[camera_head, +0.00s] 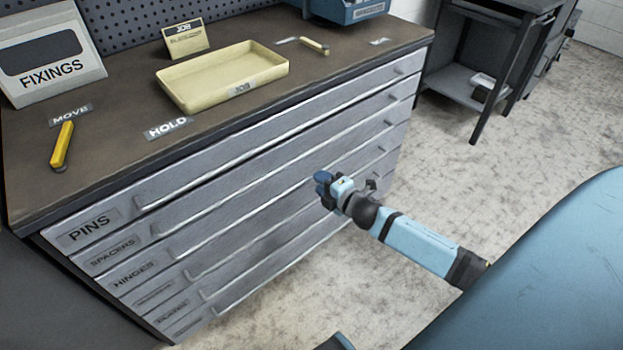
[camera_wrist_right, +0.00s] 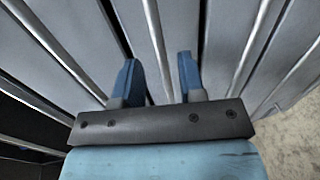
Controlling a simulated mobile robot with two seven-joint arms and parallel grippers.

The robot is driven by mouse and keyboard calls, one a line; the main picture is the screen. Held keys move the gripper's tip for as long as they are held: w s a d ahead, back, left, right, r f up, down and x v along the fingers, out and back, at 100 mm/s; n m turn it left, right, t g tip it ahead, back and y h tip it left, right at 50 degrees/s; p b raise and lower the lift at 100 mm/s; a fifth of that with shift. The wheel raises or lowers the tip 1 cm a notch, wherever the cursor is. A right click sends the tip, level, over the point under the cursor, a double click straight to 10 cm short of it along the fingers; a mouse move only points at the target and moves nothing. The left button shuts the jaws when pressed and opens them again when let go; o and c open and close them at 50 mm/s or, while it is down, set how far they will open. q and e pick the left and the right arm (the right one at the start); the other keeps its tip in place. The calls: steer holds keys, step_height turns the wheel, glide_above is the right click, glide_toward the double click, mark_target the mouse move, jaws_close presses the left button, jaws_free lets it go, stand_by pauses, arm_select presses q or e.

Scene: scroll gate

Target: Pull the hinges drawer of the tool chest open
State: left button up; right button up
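The grey tool chest (camera_head: 75,247) has a stack of wide drawers with long bar handles. The hinges drawer (camera_head: 133,275) is the third from the top, below pins and spacers, and looks shut. My right gripper (camera_head: 325,184) is in front of the drawer fronts, towards their right half. In the right wrist view its two blue fingers (camera_wrist_right: 158,72) are apart, with a bar handle (camera_wrist_right: 157,40) in line with the gap between them. I cannot tell whether they touch it or which drawer it belongs to. My left gripper is not in view.
On the chest top are a cream tray (camera_head: 181,97), a yellow-handled tool (camera_head: 62,145), a fixings box (camera_head: 50,88) and a blue bin (camera_head: 345,10). A dark shelf stand (camera_head: 455,82) is at the back right. The floor (camera_head: 530,155) right of the chest is clear.

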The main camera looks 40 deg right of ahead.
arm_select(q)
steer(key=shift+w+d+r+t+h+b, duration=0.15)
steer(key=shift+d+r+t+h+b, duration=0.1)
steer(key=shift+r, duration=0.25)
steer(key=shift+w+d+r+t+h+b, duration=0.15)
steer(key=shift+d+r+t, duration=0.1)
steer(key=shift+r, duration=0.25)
arm_select(e)
steer(key=x, duration=0.4)
steer(key=shift+w+f, duration=0.1)
steer(key=shift+w, duration=0.25)
jaws_close()
